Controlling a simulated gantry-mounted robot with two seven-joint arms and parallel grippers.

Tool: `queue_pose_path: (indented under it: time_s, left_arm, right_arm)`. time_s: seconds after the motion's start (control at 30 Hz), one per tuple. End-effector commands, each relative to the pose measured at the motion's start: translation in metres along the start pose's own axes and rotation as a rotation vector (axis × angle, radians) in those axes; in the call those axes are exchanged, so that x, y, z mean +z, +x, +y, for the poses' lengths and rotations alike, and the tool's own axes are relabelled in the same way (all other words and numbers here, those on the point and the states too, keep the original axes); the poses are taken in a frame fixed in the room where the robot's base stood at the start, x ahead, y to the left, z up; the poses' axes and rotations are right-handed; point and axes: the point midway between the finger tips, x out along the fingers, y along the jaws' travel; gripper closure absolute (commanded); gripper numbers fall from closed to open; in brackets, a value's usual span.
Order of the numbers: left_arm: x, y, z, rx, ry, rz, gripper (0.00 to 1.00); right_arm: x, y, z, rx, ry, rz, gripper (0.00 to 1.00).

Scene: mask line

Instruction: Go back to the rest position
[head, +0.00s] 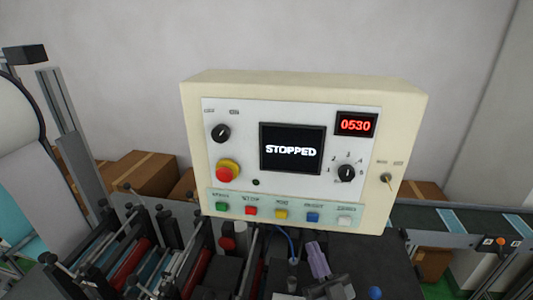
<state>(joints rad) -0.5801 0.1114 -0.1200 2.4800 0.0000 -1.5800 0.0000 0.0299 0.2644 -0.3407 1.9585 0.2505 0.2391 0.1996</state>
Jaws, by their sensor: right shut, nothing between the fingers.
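My right gripper (317,258) shows at the bottom of the head view, below the control panel (195,130). Its light purple fingers are shut with nothing between them, and it is apart from the panel's buttons. My left gripper is not in view. The panel's screen (291,150) reads STOPPED, and a red display (356,125) reads 0530.
The panel has a red emergency knob (228,171), a row of coloured buttons (281,215) and dials. Machine rollers and rods (130,262) fill the lower left. A conveyor (470,222) runs at the right. Cardboard boxes (150,172) stand behind.

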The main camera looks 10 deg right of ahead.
Motion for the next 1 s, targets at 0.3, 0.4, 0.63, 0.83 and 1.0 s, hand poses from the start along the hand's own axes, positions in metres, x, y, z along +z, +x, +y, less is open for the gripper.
queue_pose_path:
  time_s: [0.3, 0.4, 0.63, 0.83, 1.0]
  left_arm:
    - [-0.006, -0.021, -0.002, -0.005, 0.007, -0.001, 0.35]
    - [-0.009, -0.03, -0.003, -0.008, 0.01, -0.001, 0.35]
    - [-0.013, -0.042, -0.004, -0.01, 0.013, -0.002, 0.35]
    - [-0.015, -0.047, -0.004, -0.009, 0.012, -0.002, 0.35]
    - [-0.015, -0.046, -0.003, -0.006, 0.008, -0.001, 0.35]
  right_arm:
    - [0.021, -0.069, 0.0, 0.071, 0.064, -0.174, 1.0]
    - [0.03, -0.1, 0.001, 0.114, 0.092, -0.346, 1.0]
    - [0.051, -0.178, 0.0, 0.17, 0.106, -0.835, 1.0]
    - [0.048, -0.253, -0.005, 0.163, 0.081, -1.28, 1.0]
    - [0.034, -0.296, -0.008, 0.127, 0.038, -1.561, 1.0]
